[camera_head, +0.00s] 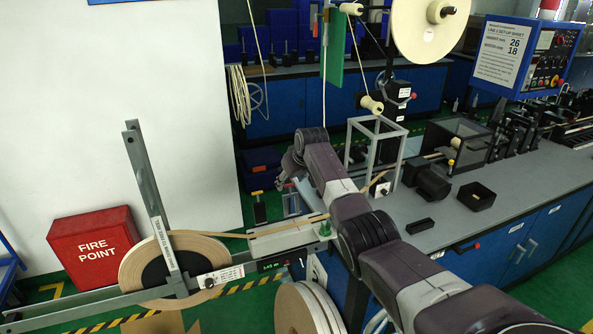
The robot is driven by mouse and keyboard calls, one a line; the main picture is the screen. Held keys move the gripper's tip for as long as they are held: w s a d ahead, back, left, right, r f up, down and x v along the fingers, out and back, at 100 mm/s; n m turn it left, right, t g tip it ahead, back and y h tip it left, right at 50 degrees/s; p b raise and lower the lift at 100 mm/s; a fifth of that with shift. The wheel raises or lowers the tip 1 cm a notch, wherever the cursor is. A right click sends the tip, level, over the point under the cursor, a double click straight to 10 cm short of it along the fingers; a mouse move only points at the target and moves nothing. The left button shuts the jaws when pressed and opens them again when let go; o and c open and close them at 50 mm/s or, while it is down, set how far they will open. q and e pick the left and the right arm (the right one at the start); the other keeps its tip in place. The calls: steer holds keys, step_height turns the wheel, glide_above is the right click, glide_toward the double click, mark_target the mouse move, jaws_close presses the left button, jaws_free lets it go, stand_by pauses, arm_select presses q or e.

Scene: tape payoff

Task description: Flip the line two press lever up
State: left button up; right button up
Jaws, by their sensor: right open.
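No lever in view carries a line two label that I can read, so I cannot tell which is the line two press lever. A black lever with a red knob (406,93) sits on the black unit below the white reel. Another dark handle with a red tip (467,247) sticks out at the bench front. My right arm reaches in from the lower right across the bench corner. My right gripper (283,182) is at its far end, open and pointing down, apart from both levers. My left gripper is out of view.
A white reel (424,30) hangs above. The grey bench (530,180) carries black bins and machinery. A red fire point box (95,246) stands left.

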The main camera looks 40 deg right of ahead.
steer(key=v, duration=0.9)
steer(key=shift+s+r, duration=0.25)
steer(key=shift+r, duration=0.05)
steer(key=shift+f, duration=0.1)
